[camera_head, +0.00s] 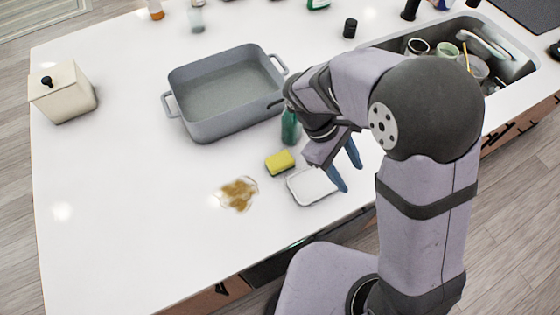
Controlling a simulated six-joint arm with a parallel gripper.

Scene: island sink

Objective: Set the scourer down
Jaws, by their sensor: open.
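The scourer (280,162), a yellow block with a darker edge, lies on the white counter left of my gripper. My gripper (351,178) has its two blue fingers spread apart and pointing down, with nothing seen between them. It is to the right of the scourer and apart from it. A small white tray (318,190) with a grey rim lies on the counter between the scourer and the fingers, slightly nearer the front edge. My arm hides part of the counter behind the gripper.
A brown spill (237,194) lies left of the tray. A large grey basin (225,92) stands behind the scourer. A green bottle (290,127) stands close to my wrist, partly hidden. The sink (515,65) at the upper right holds dishes. The counter's left front is clear.

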